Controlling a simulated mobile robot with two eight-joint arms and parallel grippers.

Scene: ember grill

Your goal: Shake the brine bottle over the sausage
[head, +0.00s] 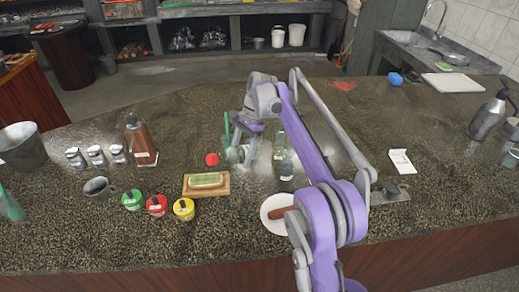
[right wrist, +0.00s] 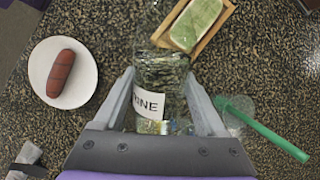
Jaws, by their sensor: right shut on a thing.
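My right gripper (right wrist: 160,108) is shut on the clear brine bottle (right wrist: 160,72), with a finger on each side of its white label. In the head view the right gripper (head: 245,143) is past the middle of the counter, and I cannot clearly tell the bottle's outline or tilt there. The brown sausage (head: 281,212) lies on a white plate (head: 270,227) near the counter's front edge, partly hidden by my right arm. In the right wrist view the sausage (right wrist: 61,73) lies whole on its plate, left of the bottle and apart from it. My left gripper is not in view.
A wooden board (head: 222,191) with a green block lies left of the plate. A glass with a green straw (right wrist: 262,127) stands close beside the gripper. Several colored-lid tubs, including a yellow one (head: 184,208), and a brown bottle (head: 140,143) stand further left.

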